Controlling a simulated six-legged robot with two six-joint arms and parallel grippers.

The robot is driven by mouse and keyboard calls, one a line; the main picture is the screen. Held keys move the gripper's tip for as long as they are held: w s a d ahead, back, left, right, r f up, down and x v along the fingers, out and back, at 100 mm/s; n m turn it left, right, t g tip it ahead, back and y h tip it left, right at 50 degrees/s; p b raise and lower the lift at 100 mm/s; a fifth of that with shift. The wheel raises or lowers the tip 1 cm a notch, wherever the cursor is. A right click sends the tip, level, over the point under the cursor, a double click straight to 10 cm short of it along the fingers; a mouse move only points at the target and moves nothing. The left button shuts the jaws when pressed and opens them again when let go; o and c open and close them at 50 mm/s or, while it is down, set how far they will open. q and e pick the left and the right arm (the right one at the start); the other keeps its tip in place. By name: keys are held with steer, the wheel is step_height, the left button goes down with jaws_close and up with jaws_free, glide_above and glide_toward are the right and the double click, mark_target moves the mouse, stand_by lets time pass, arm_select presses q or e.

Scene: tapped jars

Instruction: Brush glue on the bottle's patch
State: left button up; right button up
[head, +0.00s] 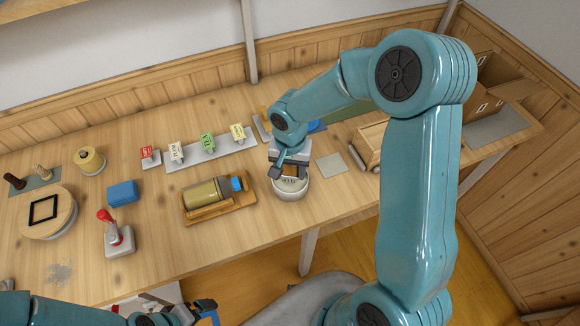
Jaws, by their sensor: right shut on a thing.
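The bottle (203,194) lies on its side in a wooden cradle (218,210), its blue cap to the right. It has an olive-yellow body; I cannot make out a separate patch on it. A white pot (291,192) stands right of the cradle. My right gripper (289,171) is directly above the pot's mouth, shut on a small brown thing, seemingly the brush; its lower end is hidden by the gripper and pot. My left gripper (206,305) is low at the front edge, away from the bottle, and its jaws are unclear.
A grey strip (212,151) with several labelled tags stands behind the bottle.

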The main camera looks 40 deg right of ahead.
steer(key=shift+r+p, duration=1.8)
steer(key=shift+r, duration=1.65)
steer(key=shift+w+f, duration=0.1)
